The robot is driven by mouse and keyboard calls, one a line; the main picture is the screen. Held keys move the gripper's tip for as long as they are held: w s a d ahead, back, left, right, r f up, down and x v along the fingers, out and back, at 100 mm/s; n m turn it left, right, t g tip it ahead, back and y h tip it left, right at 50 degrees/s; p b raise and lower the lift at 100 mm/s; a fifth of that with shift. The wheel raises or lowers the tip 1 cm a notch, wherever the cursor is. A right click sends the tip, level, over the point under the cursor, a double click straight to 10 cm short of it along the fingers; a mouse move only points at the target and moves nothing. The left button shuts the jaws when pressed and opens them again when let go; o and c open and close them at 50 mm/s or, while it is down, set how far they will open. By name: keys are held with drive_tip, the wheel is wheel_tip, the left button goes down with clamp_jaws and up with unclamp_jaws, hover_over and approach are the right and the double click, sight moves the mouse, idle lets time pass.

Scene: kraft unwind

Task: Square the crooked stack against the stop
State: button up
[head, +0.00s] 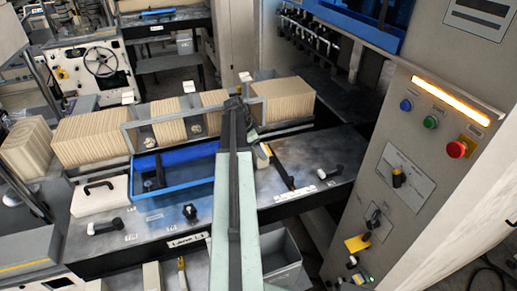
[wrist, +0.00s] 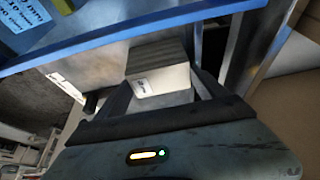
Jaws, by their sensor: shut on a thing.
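Rows of tan kraft stacks stand on edge along the far side of the grey table. They include a long stack (head: 90,138), two narrower ones (head: 168,122) and (head: 214,112), and a right-hand stack (head: 283,101). The leftmost stack (head: 26,147) sits apart and at an angle. I cannot tell which part is the stop. My gripper (wrist: 163,92) is shut on a small block (wrist: 160,78) with a ridged grey top and a labelled white face. In the head view my arm hides the gripper's tips and the block.
A blue tray (head: 190,178) lies in front of the stacks, beside a white case (head: 98,197) with a black handle. A control panel (head: 430,130) with a lit amber bar rises at right. A grey bin (head: 281,258) is below.

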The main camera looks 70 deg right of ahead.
drive_tip(key=o, duration=1.3)
drive_tip(key=shift+r, duration=0.1)
drive_tip(key=p+v, duration=0.7)
drive_tip(key=shift+r, duration=0.25)
drive_tip(key=shift+a, duration=0.1)
drive_tip(key=shift+w, duration=0.1)
